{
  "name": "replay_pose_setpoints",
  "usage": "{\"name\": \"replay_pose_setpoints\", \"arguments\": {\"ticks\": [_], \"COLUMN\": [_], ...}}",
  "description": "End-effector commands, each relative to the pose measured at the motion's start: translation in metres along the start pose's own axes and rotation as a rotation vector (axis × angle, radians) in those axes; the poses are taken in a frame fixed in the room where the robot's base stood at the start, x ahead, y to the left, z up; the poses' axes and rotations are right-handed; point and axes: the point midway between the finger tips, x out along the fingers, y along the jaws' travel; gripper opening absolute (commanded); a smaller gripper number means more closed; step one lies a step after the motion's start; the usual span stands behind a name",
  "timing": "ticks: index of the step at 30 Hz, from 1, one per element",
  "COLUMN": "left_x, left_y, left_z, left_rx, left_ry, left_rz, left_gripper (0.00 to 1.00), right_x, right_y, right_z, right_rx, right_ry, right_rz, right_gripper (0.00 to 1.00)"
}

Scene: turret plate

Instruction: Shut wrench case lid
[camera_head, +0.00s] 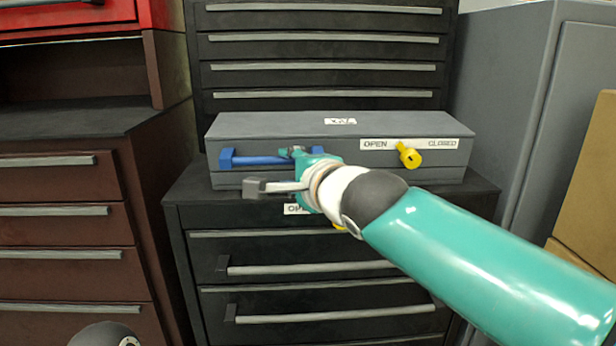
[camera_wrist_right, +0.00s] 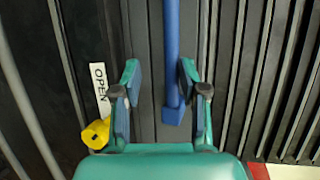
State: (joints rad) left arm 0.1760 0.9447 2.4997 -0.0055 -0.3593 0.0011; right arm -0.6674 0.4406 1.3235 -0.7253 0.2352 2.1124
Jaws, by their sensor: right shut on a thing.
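The wrench case (camera_head: 270,127) is a long grey box on top of a dark drawer cabinet. Its lid looks down, with a thin seam along the front; I cannot tell whether a small gap is left. A blue bar handle (camera_head: 245,160) runs along its front. A yellow knob (camera_head: 409,156) sits between the OPEN and CLOSED labels. In the right wrist view the handle (camera_wrist_right: 173,60) runs between the fingers (camera_wrist_right: 158,95). My left gripper is out of view.
A black drawer unit (camera_head: 325,52) stands behind. Brown drawers (camera_head: 60,232) stand left, a grey locker (camera_head: 580,110) right.

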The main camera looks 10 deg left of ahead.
Motion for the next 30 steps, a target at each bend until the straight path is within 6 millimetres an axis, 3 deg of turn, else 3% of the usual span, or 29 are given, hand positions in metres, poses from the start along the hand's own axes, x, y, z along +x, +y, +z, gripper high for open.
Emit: {"name": "replay_pose_setpoints", "arguments": {"ticks": [1,15,21,30], "left_x": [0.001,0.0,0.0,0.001], "left_y": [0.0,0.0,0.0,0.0], "left_z": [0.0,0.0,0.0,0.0], "left_rx": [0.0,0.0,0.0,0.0], "left_ry": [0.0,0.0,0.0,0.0], "left_rz": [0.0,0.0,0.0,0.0], "left_gripper": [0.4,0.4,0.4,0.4], "right_x": [-0.007,-0.095,-0.108,-0.109], "right_y": [0.008,0.001,0.001,0.0], "right_z": [0.0,-0.001,-0.001,-0.001], "right_rx": [0.0,0.002,0.002,0.003], "right_ry": [0.004,0.003,0.003,0.003], "right_rz": [0.02,-0.002,-0.002,-0.004], "right_gripper": [0.27,0.27,0.27,0.27]}}
